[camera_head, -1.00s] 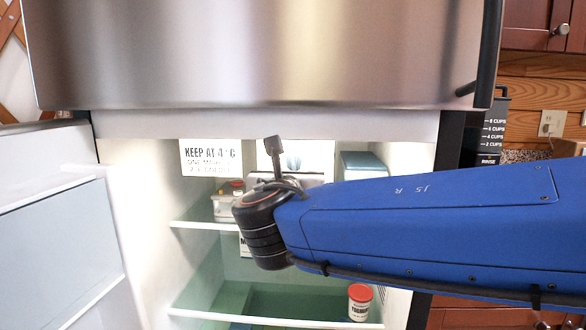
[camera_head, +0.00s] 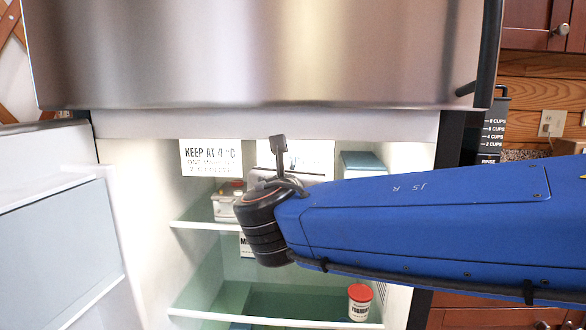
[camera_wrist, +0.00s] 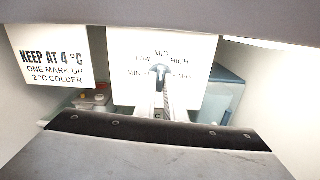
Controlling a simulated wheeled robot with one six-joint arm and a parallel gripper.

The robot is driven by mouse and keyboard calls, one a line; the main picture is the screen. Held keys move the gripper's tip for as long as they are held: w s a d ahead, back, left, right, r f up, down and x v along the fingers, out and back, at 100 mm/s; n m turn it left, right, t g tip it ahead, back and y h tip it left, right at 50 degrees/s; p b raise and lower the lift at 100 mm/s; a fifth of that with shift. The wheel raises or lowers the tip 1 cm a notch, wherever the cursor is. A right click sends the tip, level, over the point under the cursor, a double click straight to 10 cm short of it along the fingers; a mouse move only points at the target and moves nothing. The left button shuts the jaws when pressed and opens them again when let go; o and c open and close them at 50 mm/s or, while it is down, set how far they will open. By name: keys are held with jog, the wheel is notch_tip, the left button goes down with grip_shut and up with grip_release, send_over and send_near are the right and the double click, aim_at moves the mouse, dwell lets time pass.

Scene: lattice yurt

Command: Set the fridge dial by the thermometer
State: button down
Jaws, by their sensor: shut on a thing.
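The fridge dial is a round blue-grey knob (camera_wrist: 159,73) on a white panel (camera_wrist: 124,70) marked MIN, LOW, MID, HIGH and MAX. In the wrist view my gripper (camera_wrist: 161,88) is shut on the knob. The knob's upper end appears to lie near MID, though the fingers hide its lower part. In the head view my wrist covers most of the dial panel (camera_head: 318,152). A sign (camera_head: 211,157) reads KEEP AT 4 °C; in the wrist view the sign (camera_wrist: 52,56) adds ONE MARK UP, 2 °C COLDER. I cannot make out a thermometer reading.
The fridge stands open, its door (camera_head: 55,235) at the left. Its shelves hold a lidded tub (camera_head: 227,203), a blue-green box (camera_head: 361,165) and a red-capped jar (camera_head: 360,303). The steel upper door (camera_head: 250,55) overhangs the opening closely above my wrist.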

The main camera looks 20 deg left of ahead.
jog(key=m, duration=0.3)
jog(key=shift+m, duration=2.4)
jog(key=c, duration=1.8)
grip_release()
jog(key=shift+c, duration=0.2)
jog(key=shift+s, duration=0.1)
jog(key=v, duration=1.7)
jog(key=shift+s, duration=0.15)
jog(key=shift+a, duration=0.1)
